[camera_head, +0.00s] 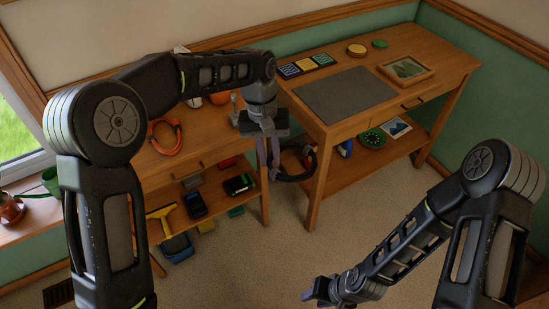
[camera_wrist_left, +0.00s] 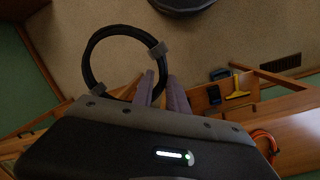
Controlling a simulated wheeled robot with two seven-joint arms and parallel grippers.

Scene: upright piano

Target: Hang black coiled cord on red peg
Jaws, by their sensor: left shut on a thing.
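The black coiled cord (camera_head: 292,179) hangs from my left gripper (camera_head: 268,160) in front of the gap between the two tables. In the left wrist view the cord (camera_wrist_left: 88,58) is a round black loop with grey bands, beside the purple-grey fingers of my left gripper (camera_wrist_left: 165,92). The fingers are close together, shut on the coil's edge. My right gripper (camera_head: 318,291) is low at the front, away from the cord, and its jaws are too small to read. I cannot make out a red peg in either view.
The left table (camera_head: 190,150) holds an orange coiled cord (camera_head: 165,137). The right table (camera_head: 390,110) holds a grey mat (camera_head: 345,95) and a picture frame (camera_head: 406,69). Both have lower shelves with items. A yellow squeegee (camera_head: 160,212) is at lower left. Floor in front is clear.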

